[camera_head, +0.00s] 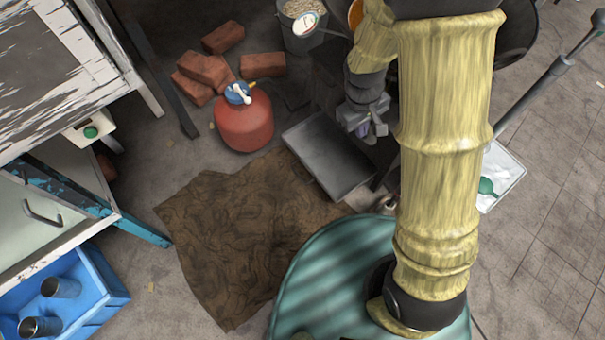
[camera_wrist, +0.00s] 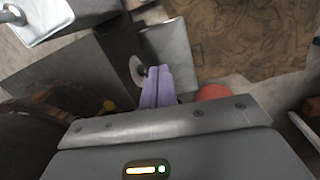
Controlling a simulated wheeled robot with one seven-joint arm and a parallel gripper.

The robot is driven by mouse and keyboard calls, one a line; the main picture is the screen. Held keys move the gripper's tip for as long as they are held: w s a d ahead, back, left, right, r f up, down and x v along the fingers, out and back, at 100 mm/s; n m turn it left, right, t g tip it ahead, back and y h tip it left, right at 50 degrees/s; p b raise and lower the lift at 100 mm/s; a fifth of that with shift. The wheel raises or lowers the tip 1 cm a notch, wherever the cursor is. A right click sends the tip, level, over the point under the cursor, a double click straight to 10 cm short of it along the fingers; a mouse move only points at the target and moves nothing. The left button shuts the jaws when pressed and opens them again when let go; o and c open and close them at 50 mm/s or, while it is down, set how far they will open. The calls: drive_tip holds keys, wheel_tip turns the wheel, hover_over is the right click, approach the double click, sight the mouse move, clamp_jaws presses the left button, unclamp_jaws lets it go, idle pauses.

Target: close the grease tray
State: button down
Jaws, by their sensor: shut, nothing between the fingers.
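The grease tray (camera_head: 326,152) looks like a flat grey metal tray, lying low over the floor beside the brown cloth. Its right end is partly hidden by my gripper and arm. In the wrist view a grey metal panel (camera_wrist: 172,45), which seems to be the tray, shows just beyond my fingers. My gripper (camera_head: 372,130) is above the right part of the tray in the head view. In the wrist view its lavender fingers (camera_wrist: 157,82) are together with nothing between them. A round knob-like part (camera_wrist: 137,69) is close to the fingertips; I cannot tell whether they touch.
A red canister (camera_head: 243,125) and several bricks (camera_head: 203,69) stand left of the tray. The brown cloth (camera_head: 240,230) lies in front. A bucket (camera_head: 301,30) is behind. A white tray (camera_head: 506,168) with a green item is at right. A dark grey box (camera_wrist: 105,55) adjoins the panel.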

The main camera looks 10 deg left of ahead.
sight(309, 170)
drive_tip(key=s+a+f+n+t+h+b, duration=0.1)
drive_tip(key=a+f+n+t+b, duration=0.1)
drive_tip(key=a+f+n, duration=0.4)
drive_tip(key=s+a+f+n+t+h+b, duration=0.2)
drive_tip(key=a+f+n, duration=0.5)
drive_tip(key=f, duration=0.8)
drive_tip(key=s+a+f+n+t+h+b, duration=0.1)
drive_tip(key=a+f+n+b, duration=0.3)
drive_tip(key=a+f, duration=0.5)
wheel_tip(309, 170, down, 2)
drive_tip(key=shift+s+a+f+n+t+b, duration=0.1)
drive_tip(key=shift+s+a+n+t+b, duration=0.35)
drive_tip(key=shift+n+t, duration=0.6)
drive_tip(key=shift+d+g+h, duration=0.1)
drive_tip(key=shift+g+h, duration=0.15)
drive_tip(key=shift+h, duration=0.05)
drive_tip(key=b+x, duration=0.7)
drive_tip(key=x, duration=0.3)
drive_tip(key=shift+s, duration=0.15)
drive_tip(key=w+d, duration=0.1)
drive_tip(key=w+d+b, duration=0.1)
drive_tip(key=shift+w, duration=0.3)
drive_tip(key=shift+w+d, duration=0.3)
drive_tip(key=shift+w, duration=0.05)
